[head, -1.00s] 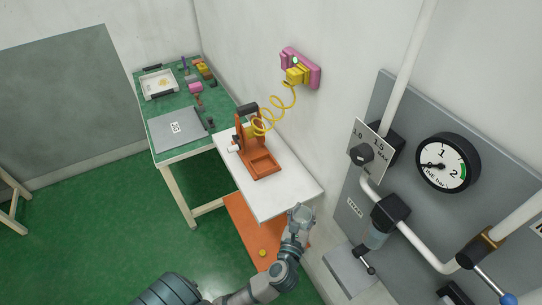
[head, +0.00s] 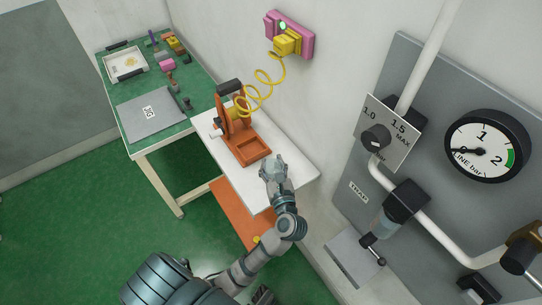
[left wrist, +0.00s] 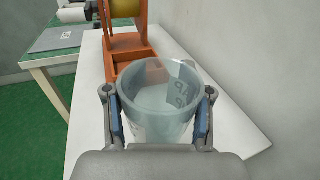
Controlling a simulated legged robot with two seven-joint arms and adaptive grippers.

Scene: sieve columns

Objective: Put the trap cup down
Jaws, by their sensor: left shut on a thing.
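The trap cup (left wrist: 158,98) is a clear cup with dark lettering on its wall, seen in the left wrist view between my left gripper's fingers. My left gripper (left wrist: 158,112) is shut on it, one finger on each side. In the head view my left gripper (head: 273,170) is over the white table top (head: 292,172), in front of the orange stand (head: 247,145). The cup is hard to make out there. I cannot tell whether its base touches the table. My right gripper is not in view.
A green bench (head: 180,116) with a grey plate (head: 152,112) and a white tray (head: 126,64) is at the back left. A yellow coiled cable (head: 262,88) runs from the stand to a pink wall box (head: 290,30). A grey gauge panel (head: 425,100) is on the right. White table top right of the stand is free.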

